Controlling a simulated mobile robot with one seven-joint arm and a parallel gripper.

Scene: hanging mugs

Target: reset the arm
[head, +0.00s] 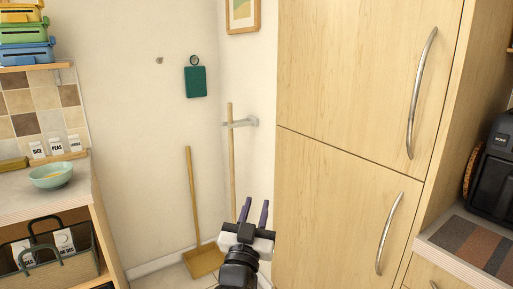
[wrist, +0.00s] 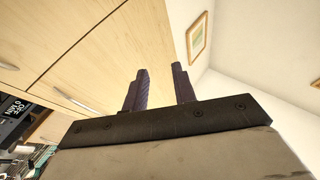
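My gripper (head: 254,211) stands in the lower middle of the head view, pointing up, in front of the corner beside the tall wooden cabinet. Its two dark purple fingers are apart with nothing between them. In the wrist view my gripper (wrist: 161,87) also shows with a clear gap between its fingers. No mug shows in either view.
A tall wooden cabinet (head: 345,90) stands close on the right. A dustpan (head: 204,261) and a stick (head: 231,160) lean in the corner behind. A counter with a bowl (head: 50,175) is at left. A striped mat (head: 475,243) lies on the right counter.

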